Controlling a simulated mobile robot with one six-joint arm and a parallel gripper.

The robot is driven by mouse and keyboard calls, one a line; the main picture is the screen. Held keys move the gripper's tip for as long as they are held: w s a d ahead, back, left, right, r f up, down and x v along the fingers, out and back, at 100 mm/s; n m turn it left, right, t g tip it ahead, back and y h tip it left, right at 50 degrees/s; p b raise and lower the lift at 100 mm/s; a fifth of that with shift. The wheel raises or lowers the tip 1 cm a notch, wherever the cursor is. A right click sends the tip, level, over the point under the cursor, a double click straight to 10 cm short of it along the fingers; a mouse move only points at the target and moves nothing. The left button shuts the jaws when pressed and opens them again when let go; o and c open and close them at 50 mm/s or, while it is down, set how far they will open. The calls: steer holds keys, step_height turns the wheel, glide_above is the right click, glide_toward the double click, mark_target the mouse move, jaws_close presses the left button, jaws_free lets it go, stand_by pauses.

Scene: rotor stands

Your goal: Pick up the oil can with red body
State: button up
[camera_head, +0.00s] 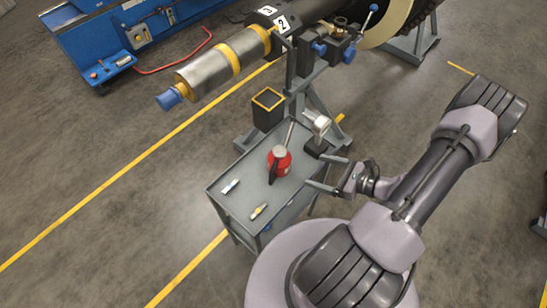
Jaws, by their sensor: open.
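The oil can with red body (281,166) stands upright on the grey cart top (236,183), with a dark handle at its left front and a thin spout pointing up. My gripper (312,170) is to the right of the can, at the cart's right edge. Its two fingers are apart, pointing left toward the can, and nothing is between them. The can is apart from the fingers as far as I can see. The gripper's height relative to the can is hard to tell.
Two small tools lie on the cart: one with a pale blue end (230,186) and one yellowish (258,211). A black square bin (267,110) is at the back. A silver-headed tool (317,122) is behind the can. The rotor (225,65) on its stand is beyond.

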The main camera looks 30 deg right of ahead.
mark_target(280, 162)
steer(key=b+x, duration=0.1)
steer(key=x, duration=0.4)
steer(key=b+x, duration=0.2)
steer(key=x, duration=0.4)
steer(key=b+x, duration=0.1)
steer(key=x, duration=0.4)
steer(key=shift+s+a+f, duration=0.15)
steer(key=shift+a+f, duration=0.05)
steer(key=shift+f, duration=0.25)
steer(key=shift+c, duration=0.3)
steer(key=c, duration=1.5)
steer(key=shift+o, duration=0.2)
steer(key=shift+r, duration=0.1)
